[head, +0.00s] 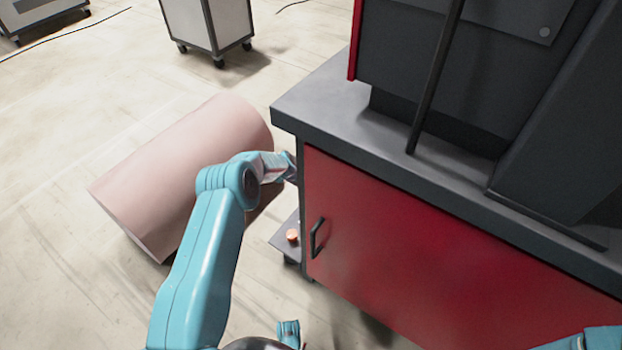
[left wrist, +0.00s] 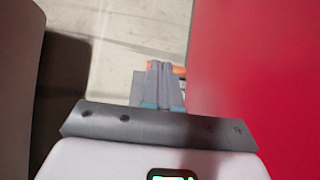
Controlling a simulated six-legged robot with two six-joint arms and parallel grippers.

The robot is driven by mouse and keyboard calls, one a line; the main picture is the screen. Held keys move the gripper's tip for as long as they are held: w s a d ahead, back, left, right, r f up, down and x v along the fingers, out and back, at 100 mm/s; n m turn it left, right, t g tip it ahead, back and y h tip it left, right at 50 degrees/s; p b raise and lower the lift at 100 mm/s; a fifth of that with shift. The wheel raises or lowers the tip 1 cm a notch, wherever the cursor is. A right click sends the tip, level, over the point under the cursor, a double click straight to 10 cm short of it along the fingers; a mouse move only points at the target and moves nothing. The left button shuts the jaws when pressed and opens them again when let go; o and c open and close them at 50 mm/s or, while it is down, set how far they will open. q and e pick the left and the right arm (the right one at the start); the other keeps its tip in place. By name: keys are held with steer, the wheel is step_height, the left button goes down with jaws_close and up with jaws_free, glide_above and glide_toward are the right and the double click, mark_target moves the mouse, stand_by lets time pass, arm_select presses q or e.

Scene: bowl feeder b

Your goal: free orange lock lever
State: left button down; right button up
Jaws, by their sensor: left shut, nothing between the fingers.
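A small orange part (head: 292,235), which looks like the lock lever, shows at the left side of the red cabinet, above a small grey plate. In the left wrist view an orange piece (left wrist: 179,70) shows just beyond and to the right of my fingertips, partly covered by them. My left gripper (left wrist: 164,65) is shut and empty, its fingers together. I cannot tell whether it touches the orange piece. In the head view my left arm reaches to the cabinet's left side, and the fingertips are hidden there. My right gripper is not in view.
The red cabinet (head: 420,245) with a black handle (head: 317,238) stands close on the right, under a grey top (head: 335,105). A large pinkish cylinder (head: 175,165) lies on the floor to the left. A wheeled cart (head: 205,25) stands behind. Floor between is clear.

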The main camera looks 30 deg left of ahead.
arm_select(q)
step_height(320, 180, up, 6)
steer(key=shift+w+f+p, duration=0.1)
steer(key=shift+w+p, duration=0.05)
steer(key=shift+p, duration=1.05)
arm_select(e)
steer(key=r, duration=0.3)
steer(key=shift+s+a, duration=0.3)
arm_select(q)
steer(key=shift+a, duration=0.1)
